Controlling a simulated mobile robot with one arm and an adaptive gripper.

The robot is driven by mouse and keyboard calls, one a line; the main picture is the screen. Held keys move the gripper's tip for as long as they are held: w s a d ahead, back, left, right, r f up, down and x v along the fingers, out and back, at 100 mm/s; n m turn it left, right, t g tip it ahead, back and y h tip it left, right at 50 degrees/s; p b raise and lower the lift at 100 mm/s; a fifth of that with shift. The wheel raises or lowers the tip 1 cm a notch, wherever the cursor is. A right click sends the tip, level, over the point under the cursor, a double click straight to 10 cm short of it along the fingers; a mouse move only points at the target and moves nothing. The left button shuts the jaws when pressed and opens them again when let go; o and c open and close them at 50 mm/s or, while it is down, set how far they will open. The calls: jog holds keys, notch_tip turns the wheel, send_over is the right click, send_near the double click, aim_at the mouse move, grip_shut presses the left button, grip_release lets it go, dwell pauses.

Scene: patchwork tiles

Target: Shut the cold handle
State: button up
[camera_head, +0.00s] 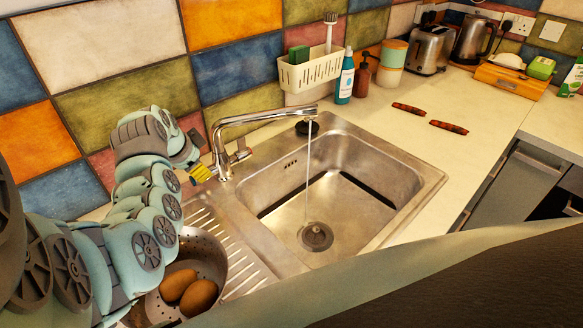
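The chrome tap (219,150) stands at the left back edge of the steel sink (345,190). A thin stream of water (308,170) runs from its spout to the drain. One small tap handle (241,153) shows on the right side of the tap body. Any handle on the left side is hidden by my gripper or too small to make out; no cold marking is readable. My gripper (204,173), with yellow pads, is close to the left of the tap body. I cannot tell whether it touches the tap or how far its fingers are apart.
A colander (213,246) with brown potatoes (197,298) sits on the drainboard (238,262), beside my arm. Free counter (450,95) lies right.

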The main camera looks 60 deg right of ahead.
jog(key=shift+w+d+f, duration=0.1)
jog(key=shift+d+f, duration=0.05)
jog(key=shift+f, duration=0.25)
grip_shut()
dwell(0.4)
